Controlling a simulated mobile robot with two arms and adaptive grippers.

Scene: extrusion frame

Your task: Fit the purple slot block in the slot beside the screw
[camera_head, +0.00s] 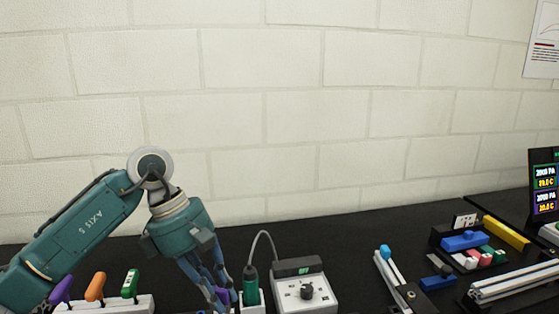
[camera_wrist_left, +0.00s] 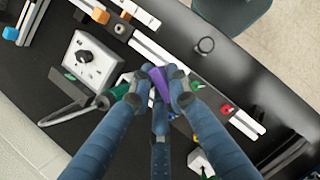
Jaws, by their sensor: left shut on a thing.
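My left gripper (camera_head: 222,292) is low in the head view, shut on the purple slot block (camera_head: 222,295), which is mostly hidden by the fingers. In the left wrist view the purple block (camera_wrist_left: 159,83) sits between the fingertips of my left gripper (camera_wrist_left: 160,86), held above the bench beside a light extrusion rail (camera_wrist_left: 152,48). A dark round part, perhaps a screw (camera_wrist_left: 121,29), stands on a small block near that rail's upper end. My right gripper is not in view.
A white box with a dark knob (camera_head: 306,291) stands just right of my gripper, beside a green-handled tool (camera_head: 250,286) with a cable. Coloured handles (camera_head: 96,287) stand in a white rack at left. A tray of coloured blocks (camera_head: 467,240) and extrusion rails (camera_head: 515,284) are at right.

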